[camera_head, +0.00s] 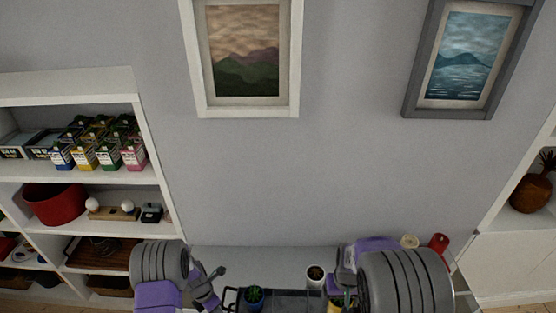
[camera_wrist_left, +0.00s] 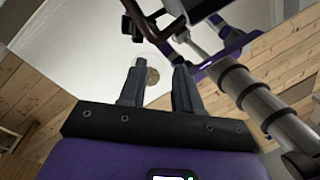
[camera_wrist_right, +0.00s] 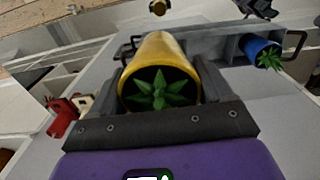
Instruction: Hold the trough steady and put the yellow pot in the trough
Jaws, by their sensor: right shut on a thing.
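The grey trough (camera_wrist_right: 205,48) has compartments and a black handle at each end; in the head view its left handle (camera_head: 228,298) shows low in the picture. A blue pot with a green plant (camera_wrist_right: 262,52) sits in one end compartment, also seen in the head view (camera_head: 254,297). My right gripper (camera_wrist_right: 161,72) is shut on the yellow pot (camera_wrist_right: 165,50), which holds a spiky green plant. In the head view the yellow pot (camera_head: 335,306) is mostly hidden by my right arm. My left gripper (camera_wrist_left: 155,82) is open and empty; in the head view it (camera_head: 212,285) is left of the trough handle.
A white pot (camera_head: 316,278) stands behind the trough. Shelves with boxes and a red bowl (camera_head: 54,203) are at the left.

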